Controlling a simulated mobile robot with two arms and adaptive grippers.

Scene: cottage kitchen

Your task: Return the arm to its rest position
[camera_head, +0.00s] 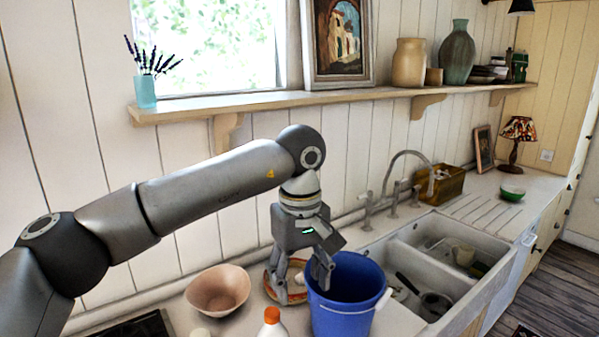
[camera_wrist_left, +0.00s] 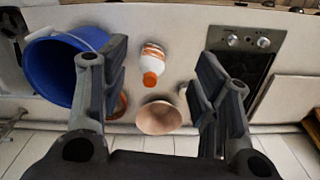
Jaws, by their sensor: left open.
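My left arm comes in from the left in the head view and bends down at the wrist. My left gripper (camera_head: 301,284) points down over the counter, with its fingers apart. It is directly beside the blue bucket (camera_head: 345,308), and one finger overlaps the bucket's rim in the picture; I cannot tell whether they touch. In the left wrist view the two fingers of the gripper (camera_wrist_left: 162,75) are wide apart with nothing between them. My right gripper is in neither view.
A pink bowl (camera_head: 218,290) and a white bottle with an orange cap (camera_head: 271,325) stand near the gripper. An orange-rimmed dish (camera_head: 270,283) is partly hidden behind the fingers. The shelf (camera_head: 290,101) runs above; the double sink (camera_head: 402,254) and faucet are right.

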